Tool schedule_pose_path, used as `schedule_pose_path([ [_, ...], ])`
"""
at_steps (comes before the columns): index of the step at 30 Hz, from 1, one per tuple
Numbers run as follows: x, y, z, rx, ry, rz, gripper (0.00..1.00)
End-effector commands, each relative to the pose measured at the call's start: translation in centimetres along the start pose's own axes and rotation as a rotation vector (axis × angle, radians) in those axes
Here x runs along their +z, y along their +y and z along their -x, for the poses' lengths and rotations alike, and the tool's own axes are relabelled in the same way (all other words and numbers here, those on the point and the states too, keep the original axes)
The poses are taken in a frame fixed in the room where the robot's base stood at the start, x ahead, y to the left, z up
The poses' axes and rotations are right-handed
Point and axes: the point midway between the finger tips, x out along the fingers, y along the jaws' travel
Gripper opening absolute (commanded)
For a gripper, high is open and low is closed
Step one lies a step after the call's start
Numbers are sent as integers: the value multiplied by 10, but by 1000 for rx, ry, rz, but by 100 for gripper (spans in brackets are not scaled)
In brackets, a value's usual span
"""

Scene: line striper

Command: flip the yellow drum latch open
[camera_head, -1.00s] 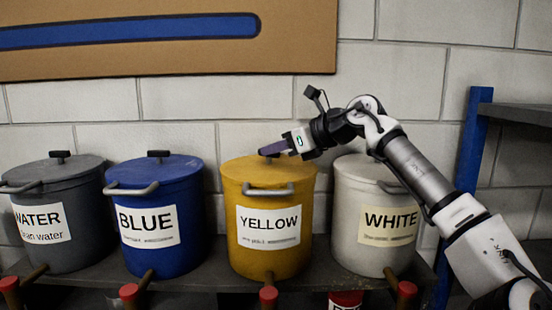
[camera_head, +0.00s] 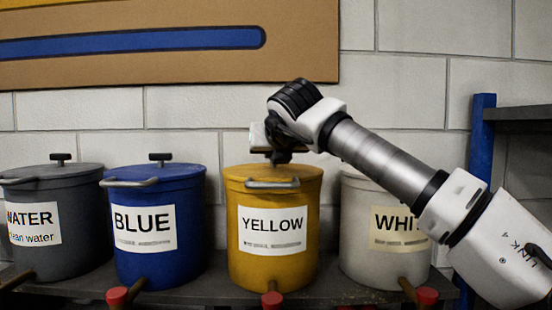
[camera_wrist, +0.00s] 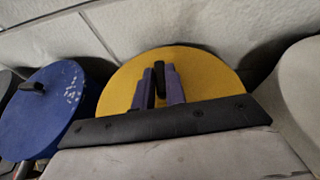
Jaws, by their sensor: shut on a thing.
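The yellow drum (camera_head: 272,262) stands upright with its lid (camera_wrist: 205,72) lying flat on top. A black upright latch piece (camera_wrist: 159,88) stands on the lid. In the wrist view the two purple fingers of my gripper (camera_wrist: 160,72) are shut on it, one on each side. In the head view my wrist is above the lid and hides the latch piece and the fingers. A grey metal handle (camera_head: 272,183) is on the drum's front, just below the rim.
The blue drum (camera_head: 155,245) and the grey water drum (camera_head: 45,255) stand to the left, the white drum (camera_head: 385,265) to the right, partly behind my arm. All stand on a dark shelf (camera_head: 215,285) against a block wall. A blue post (camera_head: 478,150) is at the right.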

Motion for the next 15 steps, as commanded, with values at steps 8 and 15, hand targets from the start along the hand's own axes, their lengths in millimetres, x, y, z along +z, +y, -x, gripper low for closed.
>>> schedule_pose_path([
  [8, -1, 4, 0, -121, 1, -51, 0],
  [15, -1, 4, 0, -162, 3, -69, 0],
])
